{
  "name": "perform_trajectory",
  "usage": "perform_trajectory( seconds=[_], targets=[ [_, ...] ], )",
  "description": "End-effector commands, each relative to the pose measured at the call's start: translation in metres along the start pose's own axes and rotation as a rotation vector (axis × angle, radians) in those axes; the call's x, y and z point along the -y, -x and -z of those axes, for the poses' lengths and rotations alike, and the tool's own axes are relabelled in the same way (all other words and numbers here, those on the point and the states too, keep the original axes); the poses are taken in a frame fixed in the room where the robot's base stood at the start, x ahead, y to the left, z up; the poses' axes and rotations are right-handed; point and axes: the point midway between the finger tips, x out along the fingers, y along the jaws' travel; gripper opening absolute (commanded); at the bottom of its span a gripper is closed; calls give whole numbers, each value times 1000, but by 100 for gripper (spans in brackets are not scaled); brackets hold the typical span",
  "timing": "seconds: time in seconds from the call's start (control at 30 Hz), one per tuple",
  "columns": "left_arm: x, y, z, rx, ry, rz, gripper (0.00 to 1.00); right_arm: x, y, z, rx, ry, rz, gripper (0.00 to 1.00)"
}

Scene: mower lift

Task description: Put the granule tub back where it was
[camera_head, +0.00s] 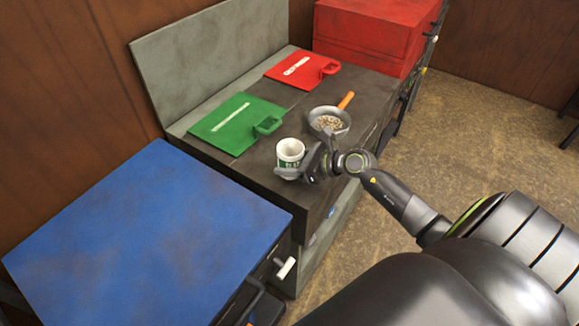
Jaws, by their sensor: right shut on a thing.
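The granule tub (290,151) is a white open-topped cup with a dark green label. It is upright at the front edge of the dark workbench top (268,181). My right gripper (297,170) is shut on the tub's lower part from the right, with a finger across its front. Whether the tub's base touches the bench is hard to tell. The left gripper is not in the view.
A grey pan (322,113) with an orange handle holds small pieces just behind my right gripper. A green mat (228,122) and a red mat (293,73) lie farther back. A red chest (365,38) and a blue-topped cabinet (140,240) flank the bench.

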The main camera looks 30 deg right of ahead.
Motion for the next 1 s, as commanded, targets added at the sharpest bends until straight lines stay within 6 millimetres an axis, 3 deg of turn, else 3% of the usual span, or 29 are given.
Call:
perform_trajectory(
  seconds=[0.13,0.53,0.57,0.7,1.0],
  targets=[
    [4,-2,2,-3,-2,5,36,0,-7,16,0,-2,0,34],
    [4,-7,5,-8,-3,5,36,0,-9,21,0,1,0,34],
    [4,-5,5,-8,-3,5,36,0,-8,20,0,1,0,61],
    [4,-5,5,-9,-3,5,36,0,-8,20,0,1,0,79],
    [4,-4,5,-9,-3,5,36,0,-8,18,0,1,0,79]
  ],
)
